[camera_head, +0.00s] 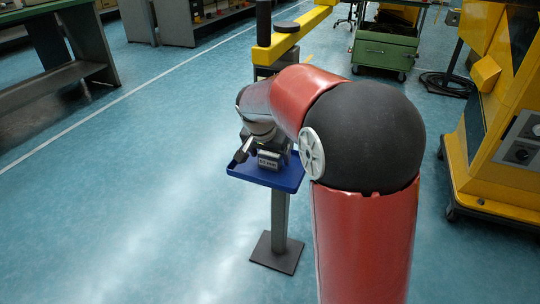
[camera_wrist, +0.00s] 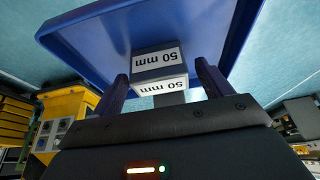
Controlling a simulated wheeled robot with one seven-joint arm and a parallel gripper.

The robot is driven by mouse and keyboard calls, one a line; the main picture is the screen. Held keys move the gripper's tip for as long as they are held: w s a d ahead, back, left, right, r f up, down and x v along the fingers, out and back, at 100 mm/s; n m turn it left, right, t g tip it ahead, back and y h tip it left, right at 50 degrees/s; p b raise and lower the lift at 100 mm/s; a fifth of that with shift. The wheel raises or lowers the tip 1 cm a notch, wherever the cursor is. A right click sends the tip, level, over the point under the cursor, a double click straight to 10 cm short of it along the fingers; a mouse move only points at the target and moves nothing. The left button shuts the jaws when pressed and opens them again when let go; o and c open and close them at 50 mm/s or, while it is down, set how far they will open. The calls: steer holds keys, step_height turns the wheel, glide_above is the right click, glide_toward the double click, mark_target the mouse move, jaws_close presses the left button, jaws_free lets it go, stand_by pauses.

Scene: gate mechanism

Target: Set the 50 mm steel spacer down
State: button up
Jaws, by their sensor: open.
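The 50 mm steel spacer (camera_head: 270,160) is a small grey block with a white label, on the blue tray (camera_head: 288,182) in the head view. In the wrist view the spacer (camera_wrist: 160,68) shows two faces labelled "50 mm", upside down, against the blue tray (camera_wrist: 92,45). My gripper (camera_wrist: 162,78) is open, with one dark finger on each side of the spacer. Gaps show between the fingers and the block. In the head view my arm hides most of the gripper and part of the tray.
The tray stands on a grey post (camera_head: 280,220) with a square base plate (camera_head: 277,253). A yellow machine (camera_head: 500,170) stands at right and a green cart (camera_head: 385,50) behind. A yellow beam (camera_head: 292,35) rises behind the tray. Floor at left is clear.

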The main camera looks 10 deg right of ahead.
steer(key=v, duration=1.1)
steer(key=s+d+f+n+t+y, duration=0.1)
steer(key=s+f+n, duration=0.1)
steer(key=s, duration=1)
steer(key=s+d+f+n+y, duration=0.1)
steer(key=s+n, duration=0.4)
steer(key=s, duration=0.8)
steer(key=shift+s+d+f+t+y+p, duration=0.2)
steer(key=shift+d+f+t+y+p, duration=0.15)
steer(key=shift+f, duration=0.2)
